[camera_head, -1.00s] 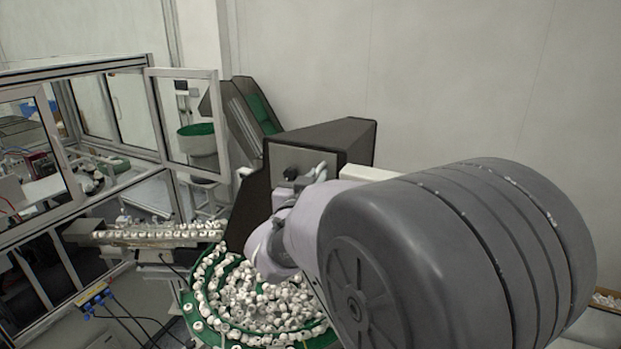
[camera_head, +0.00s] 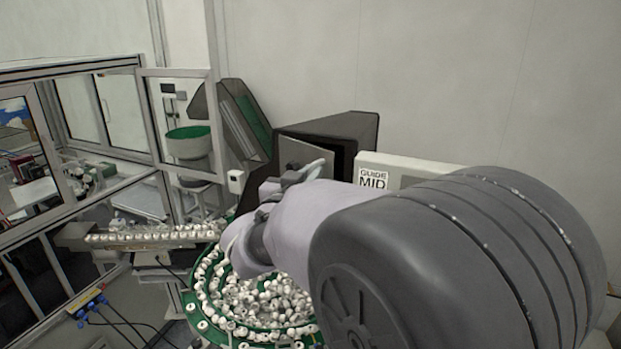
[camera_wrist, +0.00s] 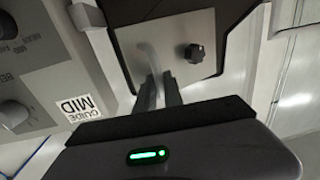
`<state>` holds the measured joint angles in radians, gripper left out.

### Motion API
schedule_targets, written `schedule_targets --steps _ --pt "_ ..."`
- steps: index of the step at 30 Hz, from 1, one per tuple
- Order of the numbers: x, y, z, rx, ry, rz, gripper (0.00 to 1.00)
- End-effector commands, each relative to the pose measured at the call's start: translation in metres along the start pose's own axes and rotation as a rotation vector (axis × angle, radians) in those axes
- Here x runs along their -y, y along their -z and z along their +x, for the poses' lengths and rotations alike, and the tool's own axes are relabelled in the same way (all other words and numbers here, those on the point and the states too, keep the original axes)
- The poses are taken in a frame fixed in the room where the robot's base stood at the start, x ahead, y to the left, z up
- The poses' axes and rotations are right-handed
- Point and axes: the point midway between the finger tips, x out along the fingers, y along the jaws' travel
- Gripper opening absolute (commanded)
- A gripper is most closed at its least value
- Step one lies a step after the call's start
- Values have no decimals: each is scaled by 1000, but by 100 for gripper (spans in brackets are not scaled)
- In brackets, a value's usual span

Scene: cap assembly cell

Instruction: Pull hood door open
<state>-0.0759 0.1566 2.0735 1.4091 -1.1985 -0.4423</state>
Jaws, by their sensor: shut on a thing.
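The hood door is a grey flat panel (camera_head: 303,150) on the front of a dark hood (camera_head: 350,127) above the bowl of caps. It stands at an angle, with a dark gap along its right side. In the wrist view the door panel (camera_wrist: 178,32) fills the upper middle, with a black knob (camera_wrist: 194,53) and a pale curved handle (camera_wrist: 150,62). My gripper (camera_head: 283,180) is at the door's front. In the wrist view its fingers (camera_wrist: 160,88) are shut on the handle. My arm hides the lower part of the door in the head view.
A green bowl feeder (camera_head: 200,326) full of white caps lies below my arm. A white box marked GUIDE MID (camera_head: 400,166) stands right of the hood. A cap track (camera_head: 145,240) and a framed glass enclosure (camera_head: 145,75) are on the left.

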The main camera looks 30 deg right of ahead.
Motion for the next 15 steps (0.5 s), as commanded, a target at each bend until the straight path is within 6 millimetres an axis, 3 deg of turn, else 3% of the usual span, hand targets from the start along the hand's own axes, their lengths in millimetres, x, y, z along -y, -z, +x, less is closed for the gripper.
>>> schedule_targets --steps 15 --pt "28 4 -24 -7 3 -1 0"
